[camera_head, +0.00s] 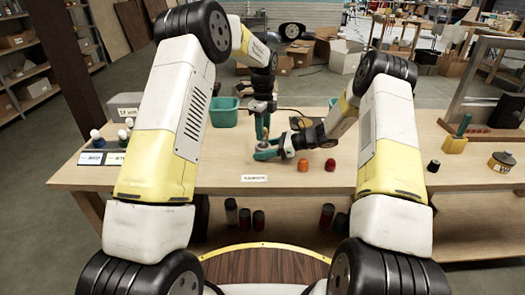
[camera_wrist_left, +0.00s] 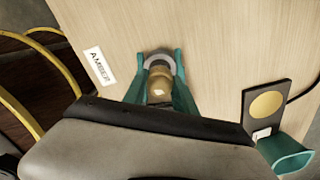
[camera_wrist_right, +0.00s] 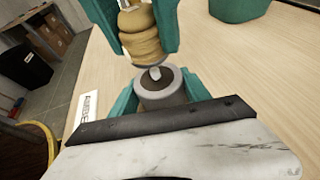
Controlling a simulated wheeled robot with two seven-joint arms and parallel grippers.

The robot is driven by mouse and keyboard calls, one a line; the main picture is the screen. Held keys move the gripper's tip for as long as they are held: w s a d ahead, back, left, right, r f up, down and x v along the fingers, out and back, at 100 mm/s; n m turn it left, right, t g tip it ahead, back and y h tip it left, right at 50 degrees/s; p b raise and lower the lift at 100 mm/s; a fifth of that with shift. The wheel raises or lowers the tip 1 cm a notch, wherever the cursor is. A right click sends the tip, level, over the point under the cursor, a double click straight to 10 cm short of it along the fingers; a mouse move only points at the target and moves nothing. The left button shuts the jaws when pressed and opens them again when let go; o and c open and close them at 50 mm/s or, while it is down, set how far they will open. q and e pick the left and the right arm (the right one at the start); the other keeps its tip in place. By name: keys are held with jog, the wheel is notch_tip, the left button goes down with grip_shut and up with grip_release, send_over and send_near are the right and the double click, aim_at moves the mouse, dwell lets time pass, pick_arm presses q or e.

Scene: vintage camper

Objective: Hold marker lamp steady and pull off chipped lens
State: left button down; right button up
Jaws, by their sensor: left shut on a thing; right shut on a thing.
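The marker lamp base (camera_wrist_right: 162,90) is a grey cylinder with a small bulb showing on top. My right gripper (camera_wrist_right: 160,84) is shut around it from the side, close to the bench. The tan-amber lens (camera_wrist_right: 143,40) is ridged and hangs just above the bulb, apart from the base. My left gripper (camera_wrist_right: 143,52) points down from above and is shut on the lens. In the left wrist view, the lens (camera_wrist_left: 160,82) sits between the teal fingers, with the grey base ring (camera_wrist_left: 160,58) beyond it. Any chip is too small to see.
Orange (camera_head: 303,165) and red (camera_head: 330,165) lenses stand right of the lamp. A teal bin (camera_head: 223,112) is behind, left. An AMBER label (camera_wrist_left: 100,67) and a black plate with a yellow disc (camera_wrist_left: 266,105) lie nearby.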

pick_arm(q)
jog(key=shift+r, duration=0.1)
jog(key=shift+r, duration=1.9)
pick_arm(e)
jog(key=o, duration=1.8)
jog(key=shift+c, duration=0.2)
